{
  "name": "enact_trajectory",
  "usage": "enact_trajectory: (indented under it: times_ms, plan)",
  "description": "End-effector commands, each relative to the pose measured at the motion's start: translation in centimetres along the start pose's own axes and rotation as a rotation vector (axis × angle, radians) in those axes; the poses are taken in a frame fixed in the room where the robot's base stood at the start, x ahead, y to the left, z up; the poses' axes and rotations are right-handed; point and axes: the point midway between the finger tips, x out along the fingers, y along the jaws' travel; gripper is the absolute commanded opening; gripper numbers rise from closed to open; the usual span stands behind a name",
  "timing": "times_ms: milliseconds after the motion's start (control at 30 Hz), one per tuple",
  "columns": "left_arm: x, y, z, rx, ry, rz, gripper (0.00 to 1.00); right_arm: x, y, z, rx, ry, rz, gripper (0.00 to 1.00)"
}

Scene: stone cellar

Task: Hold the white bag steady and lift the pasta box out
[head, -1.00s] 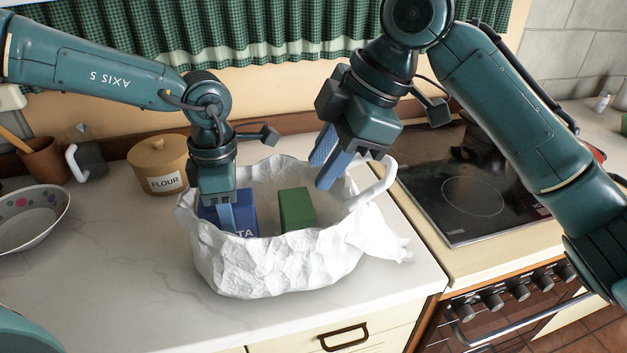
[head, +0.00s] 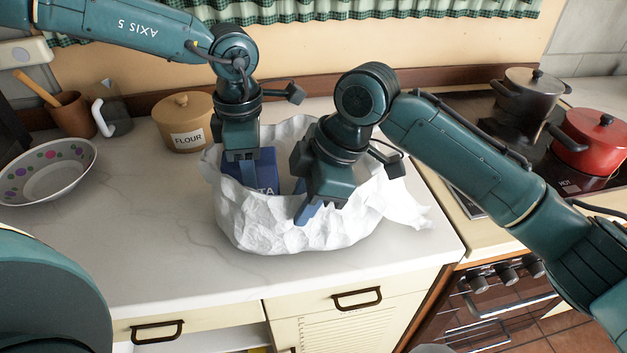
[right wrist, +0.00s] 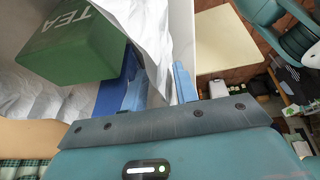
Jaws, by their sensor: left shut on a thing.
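The white bag (head: 255,222) stands open on the counter; its crumpled front wall also shows in the right wrist view (right wrist: 150,35). The blue pasta box (head: 262,178) is upright inside at the left, its lower part hidden by the bag. My left gripper (head: 250,172) points down into the bag and is shut on the pasta box. My right gripper (head: 312,206) is at the bag's front rim, one blue finger outside. In the right wrist view its fingers (right wrist: 160,88) are apart, with the bag wall between them. Whether they touch the wall is unclear.
A green tea box (right wrist: 75,45) is in the bag, mostly hidden from the head view by my right gripper. A flour pot (head: 184,122) and a dotted bowl (head: 45,172) stand left. A red pot (head: 590,142) and a dark pot (head: 528,95) are on the stove.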

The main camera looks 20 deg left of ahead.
Motion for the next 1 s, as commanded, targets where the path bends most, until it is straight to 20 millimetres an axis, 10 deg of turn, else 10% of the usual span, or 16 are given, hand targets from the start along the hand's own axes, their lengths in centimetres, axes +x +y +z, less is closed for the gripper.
enact_trajectory:
  times_ms: [1000]
  plan:
    - [-0.06, 0.04, 0.04, 0.000, -0.001, 0.002, 0.06, 0.45, 0.01, 0.00, 0.000, 0.000, 0.001, 0.00]
